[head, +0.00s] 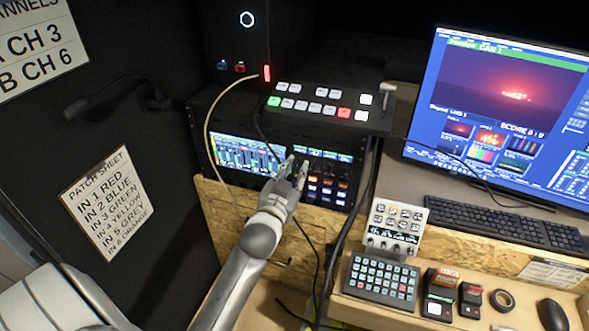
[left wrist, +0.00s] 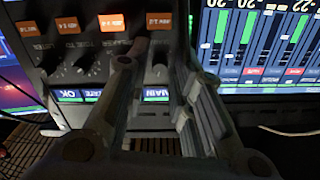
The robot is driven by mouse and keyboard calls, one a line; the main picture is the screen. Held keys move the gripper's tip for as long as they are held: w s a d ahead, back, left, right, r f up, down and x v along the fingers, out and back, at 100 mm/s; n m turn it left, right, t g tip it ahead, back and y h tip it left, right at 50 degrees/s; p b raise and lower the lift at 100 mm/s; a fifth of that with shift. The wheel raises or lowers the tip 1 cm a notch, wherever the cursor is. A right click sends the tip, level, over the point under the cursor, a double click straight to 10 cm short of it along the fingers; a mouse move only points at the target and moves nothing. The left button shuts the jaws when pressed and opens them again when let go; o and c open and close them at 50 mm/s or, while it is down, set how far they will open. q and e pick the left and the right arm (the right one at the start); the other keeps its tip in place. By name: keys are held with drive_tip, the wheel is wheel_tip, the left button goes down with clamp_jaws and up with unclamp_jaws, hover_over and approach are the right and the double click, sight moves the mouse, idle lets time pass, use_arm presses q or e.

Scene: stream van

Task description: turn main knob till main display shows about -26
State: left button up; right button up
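The rack panel with small displays, knobs and orange-lit buttons (head: 327,184) is in the middle of the head view. My left gripper (head: 297,166) reaches its left edge, fingers pointing at the panel. In the left wrist view, which looks upside down, the two fingers (left wrist: 164,62) stand apart with a gap. A dark knob, apparently the main knob (left wrist: 160,70), shows between the fingertips. I cannot tell whether they touch it. A small lit display, apparently the main display (left wrist: 156,95), is visible between the fingers; its value is not legible. My right gripper is not in view.
A level-meter screen (head: 245,155) sits left of the knobs. A switcher (head: 318,107) with lit buttons is above. Cables (head: 262,125) hang in front of the rack. A keyboard (head: 505,220) and a button pad (head: 382,280) are to the right.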

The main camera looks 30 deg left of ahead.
use_arm(q)
clamp_jaws()
drive_tip(key=shift+n, duration=0.3)
drive_tip(key=n+p, duration=0.2)
drive_tip(key=n, duration=0.1)
drive_tip(key=shift+r+n, duration=0.1)
drive_tip(key=shift+n, duration=0.3)
drive_tip(key=shift+n+p, duration=0.5)
drive_tip(key=shift+n, duration=0.7)
